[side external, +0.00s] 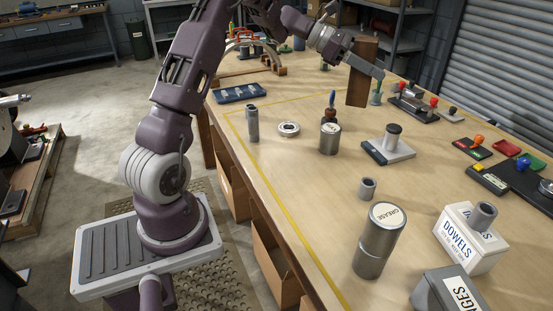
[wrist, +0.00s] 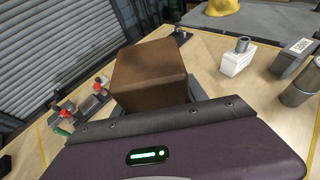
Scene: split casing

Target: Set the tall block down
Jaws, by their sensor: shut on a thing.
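The tall block (side external: 360,88) is a brown, upright, slightly leaning block at the far part of the workbench in the side view. My gripper (side external: 364,62) is shut on it, with a grey finger lying across its upper half. From this angle I cannot tell whether its lower end touches the bench top or hangs just above it. In the wrist view the block (wrist: 150,72) fills the space ahead of my gripper (wrist: 155,102), showing its top and one side; its lower end is hidden there.
A grey-topped fixture with a dark knob (side external: 390,148), a metal cylinder (side external: 330,139) and a ring (side external: 289,129) stand nearer on the bench (side external: 300,180). A fixture with red knobs (side external: 414,106) lies right of the block. A grease can (side external: 380,240) and dowels box (side external: 466,240) stand at the front.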

